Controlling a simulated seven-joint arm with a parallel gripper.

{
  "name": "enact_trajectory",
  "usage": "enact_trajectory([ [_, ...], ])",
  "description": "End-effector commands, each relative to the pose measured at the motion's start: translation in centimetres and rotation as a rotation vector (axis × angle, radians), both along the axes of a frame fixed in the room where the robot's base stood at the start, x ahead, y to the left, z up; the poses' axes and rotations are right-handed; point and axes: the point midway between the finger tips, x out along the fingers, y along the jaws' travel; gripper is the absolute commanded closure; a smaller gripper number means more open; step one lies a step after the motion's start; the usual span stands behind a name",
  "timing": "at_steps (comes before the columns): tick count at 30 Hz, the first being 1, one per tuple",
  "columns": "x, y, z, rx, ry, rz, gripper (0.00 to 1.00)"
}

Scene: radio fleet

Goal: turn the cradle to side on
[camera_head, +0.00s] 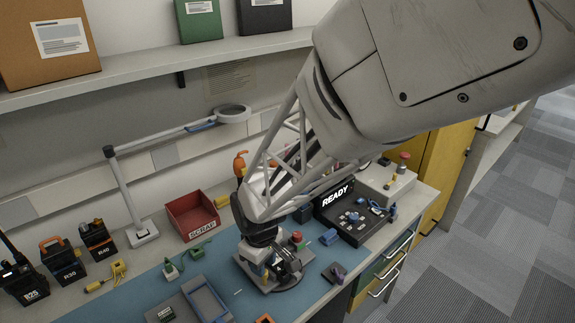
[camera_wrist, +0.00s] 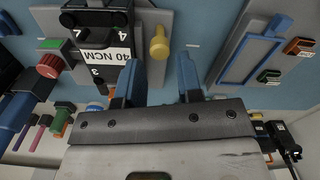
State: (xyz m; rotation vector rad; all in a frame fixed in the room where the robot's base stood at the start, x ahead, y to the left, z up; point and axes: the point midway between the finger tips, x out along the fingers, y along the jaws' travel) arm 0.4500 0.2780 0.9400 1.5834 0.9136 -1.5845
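What looks like the cradle (camera_head: 287,271), a dark rounded fixture on a grey base, stands on the blue mat below my arm's end; my arm partly covers it and its facing is hard to tell. In the wrist view, a dark unit labelled "40 NCM" (camera_wrist: 100,38) and a yellow knob (camera_wrist: 159,43) sit on a grey plate; I cannot tell whether the unit is part of the cradle. My gripper (camera_wrist: 160,75) shows two blue fingers apart, with nothing between them. The knob appears beyond the gap, apparently untouched. In the head view the fingertips are hidden.
A red SCRAP bin (camera_head: 192,215) stands behind the mat, with several radios at left. A black READY tray (camera_head: 352,222) lies at right. A grey-blue tray (camera_head: 205,298) is at the front. A lamp arm (camera_head: 125,190) rises at the back. Bare mat (camera_head: 225,262) shows between.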

Motion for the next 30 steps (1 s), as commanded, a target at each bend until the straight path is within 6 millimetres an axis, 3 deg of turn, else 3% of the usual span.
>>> enact_trajectory([
  [10,0.0,0.0,-3.4,0.000,0.001,0.000,0.67],
  [23,0.0,0.0,-4.0,0.001,-0.001,0.000,0.67],
  [30,0.0,0.0,-4.0,0.000,0.000,0.000,1.00],
])
